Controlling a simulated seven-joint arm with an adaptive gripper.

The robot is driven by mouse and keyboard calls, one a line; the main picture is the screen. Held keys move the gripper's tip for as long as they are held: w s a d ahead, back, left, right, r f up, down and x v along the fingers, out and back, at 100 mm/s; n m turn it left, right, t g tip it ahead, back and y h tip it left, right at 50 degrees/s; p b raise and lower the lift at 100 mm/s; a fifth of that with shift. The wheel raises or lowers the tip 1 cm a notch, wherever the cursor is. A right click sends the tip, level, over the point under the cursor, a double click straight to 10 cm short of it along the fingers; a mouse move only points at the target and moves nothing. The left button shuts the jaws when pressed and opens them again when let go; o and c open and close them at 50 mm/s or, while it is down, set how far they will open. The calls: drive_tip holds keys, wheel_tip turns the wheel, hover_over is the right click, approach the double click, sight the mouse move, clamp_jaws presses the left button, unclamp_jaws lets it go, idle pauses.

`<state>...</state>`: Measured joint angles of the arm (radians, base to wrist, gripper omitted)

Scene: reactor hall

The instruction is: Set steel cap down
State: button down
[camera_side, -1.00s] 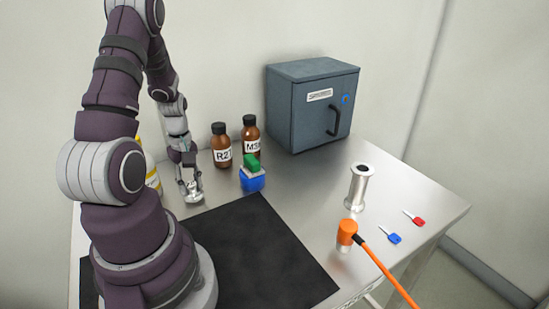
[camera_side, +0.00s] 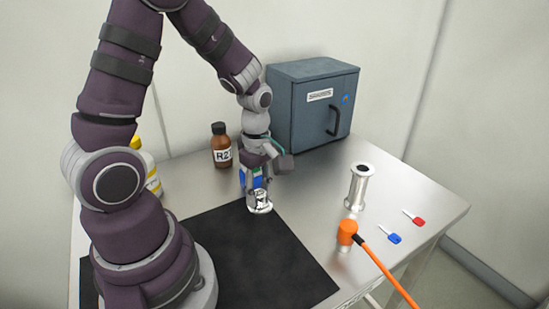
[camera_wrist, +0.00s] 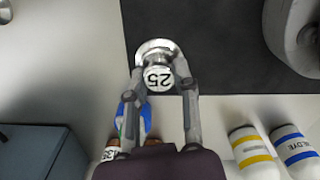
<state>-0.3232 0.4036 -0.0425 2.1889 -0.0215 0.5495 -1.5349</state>
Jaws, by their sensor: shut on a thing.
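The steel cap (camera_side: 260,207) is a shiny flanged piece near the back edge of the black mat. In the wrist view its round top (camera_wrist: 158,77) carries the number 25, and its wide rim (camera_wrist: 153,46) shows past the fingertips. My gripper (camera_side: 258,194) points down and is shut on the cap; in the wrist view, the fingers (camera_wrist: 160,74) stand on either side of it. Whether the cap touches the surface or hangs just above it, I cannot tell.
A brown bottle (camera_side: 221,145) and a grey cabinet (camera_side: 312,105) stand at the back. A steel flanged tube (camera_side: 358,190), an orange plug (camera_side: 346,234) and blue and red keys are right. The black mat (camera_side: 265,255) is clear.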

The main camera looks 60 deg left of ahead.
hover_over(305, 188)
drive_tip(key=shift+f, duration=2.5)
drive_tip(key=c, duration=0.9)
unclamp_jaws()
drive_tip(key=shift+f, duration=0.1)
drive_tip(key=shift+o, duration=0.2)
